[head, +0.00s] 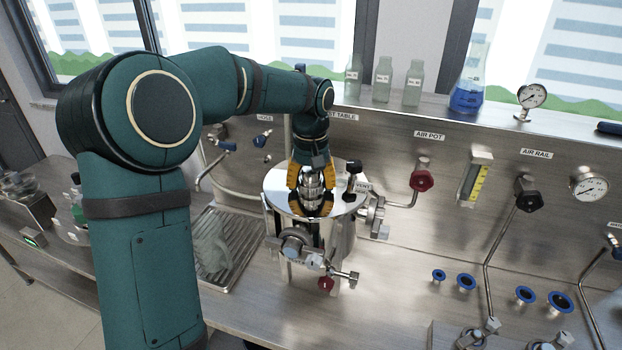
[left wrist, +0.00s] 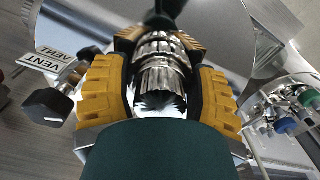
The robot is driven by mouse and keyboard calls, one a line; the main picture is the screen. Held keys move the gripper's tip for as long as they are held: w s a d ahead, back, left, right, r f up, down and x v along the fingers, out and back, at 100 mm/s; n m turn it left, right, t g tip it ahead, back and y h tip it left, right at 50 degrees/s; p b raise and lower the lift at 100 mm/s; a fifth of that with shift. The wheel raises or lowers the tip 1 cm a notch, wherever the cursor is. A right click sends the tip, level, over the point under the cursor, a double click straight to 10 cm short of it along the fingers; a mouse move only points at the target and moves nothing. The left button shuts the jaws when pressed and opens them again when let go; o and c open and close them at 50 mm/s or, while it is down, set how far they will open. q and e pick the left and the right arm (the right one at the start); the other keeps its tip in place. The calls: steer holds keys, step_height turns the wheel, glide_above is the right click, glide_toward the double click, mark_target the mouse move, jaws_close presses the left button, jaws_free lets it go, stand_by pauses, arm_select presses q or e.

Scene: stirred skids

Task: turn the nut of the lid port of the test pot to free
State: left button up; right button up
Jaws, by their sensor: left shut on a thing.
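The test pot (head: 340,235) is a shiny steel vessel standing on the steel bench in the head view, with a flat mirror-like lid (head: 275,183). My left gripper (head: 312,192) points down over the lid with its orange-padded fingers. It is shut on the metal nut (head: 313,181) of the lid port, one finger on each side. In the left wrist view the ribbed, silvery nut (left wrist: 160,75) sits between the yellow fingers of the gripper (left wrist: 160,85). The nut's underside and the port below it are mostly hidden. My right gripper is not in view.
A black-knobbed vent valve (head: 353,168) stands on the lid beside the gripper. Valves and fittings (head: 296,245) stick out from the pot's front. A red knob (head: 421,181) is on the panel to the right. Bottles and a blue-filled flask (head: 468,95) stand on the ledge behind.

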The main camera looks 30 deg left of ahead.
arm_select(q)
steer(key=shift+n, duration=0.4)
steer(key=o, duration=1.2)
steer(key=shift+r, duration=0.15)
step_height(320, 180, up, 12)
steer(key=shift+f, duration=0.1)
